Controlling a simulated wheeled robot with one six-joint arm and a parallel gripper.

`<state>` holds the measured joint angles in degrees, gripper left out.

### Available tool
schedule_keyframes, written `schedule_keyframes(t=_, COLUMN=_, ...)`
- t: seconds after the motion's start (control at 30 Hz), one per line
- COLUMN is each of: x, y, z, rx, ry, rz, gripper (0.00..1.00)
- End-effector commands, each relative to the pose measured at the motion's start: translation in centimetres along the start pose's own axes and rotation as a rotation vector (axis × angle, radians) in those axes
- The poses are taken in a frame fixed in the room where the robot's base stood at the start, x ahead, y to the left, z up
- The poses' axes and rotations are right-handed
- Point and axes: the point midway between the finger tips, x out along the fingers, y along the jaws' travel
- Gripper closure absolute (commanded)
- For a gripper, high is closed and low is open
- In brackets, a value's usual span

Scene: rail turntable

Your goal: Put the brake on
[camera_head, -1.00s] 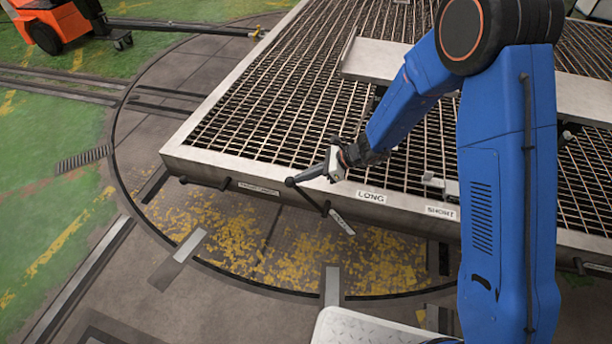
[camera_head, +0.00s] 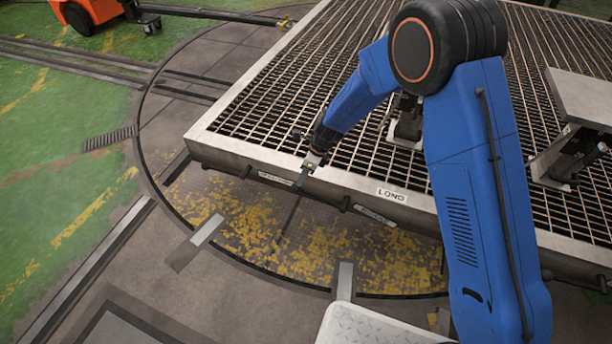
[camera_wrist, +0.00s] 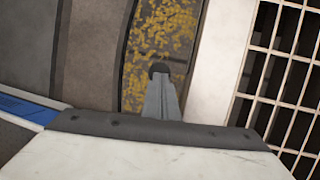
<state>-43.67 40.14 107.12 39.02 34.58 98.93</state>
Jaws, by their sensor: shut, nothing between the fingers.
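The lever is a thin dark rod (camera_head: 324,195) on the front edge of the grated deck (camera_head: 233,153). A small tilted label plate (camera_head: 377,217) sits at its right end; I cannot read it. My gripper (camera_head: 302,180) is shut and reaches down over the deck's front edge at the lever's left end. In the wrist view my grey fingers (camera_wrist: 161,98) are together, with the lever's black ball knob (camera_wrist: 159,70) just at their tips. I cannot tell whether they touch it. The gripper partly hides the knob in the head view.
A LONG label (camera_head: 391,195) is on the deck edge right of the lever. Another label (camera_head: 275,178) is left, partly hidden. Raised brackets stand on the deck at right. A yellow-stained pit floor (camera_head: 300,240) lies below the edge. An orange vehicle (camera_head: 90,12) stands back left.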

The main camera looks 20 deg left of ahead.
Motion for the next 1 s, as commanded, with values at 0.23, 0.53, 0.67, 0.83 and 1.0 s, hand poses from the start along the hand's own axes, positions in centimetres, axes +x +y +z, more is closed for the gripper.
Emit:
schedule_keyframes(t=0.23, x=1.7, y=-0.3, z=0.2, rx=0.013, ry=0.059, rz=0.001, gripper=1.0)
schedule_keyframes(t=0.53, x=3.9, y=-0.7, z=0.2, rx=0.013, ry=0.058, rz=0.001, gripper=1.0)
schedule_keyframes(t=0.67, x=5.0, y=-0.9, z=0.1, rx=0.013, ry=0.058, rz=0.002, gripper=1.0)
schedule_keyframes(t=0.83, x=5.8, y=-1.1, z=0.0, rx=0.012, ry=0.057, rz=0.002, gripper=1.0)
schedule_keyframes(t=1.0, x=6.3, y=-1.2, z=-0.1, rx=0.012, ry=0.058, rz=0.001, gripper=1.0)
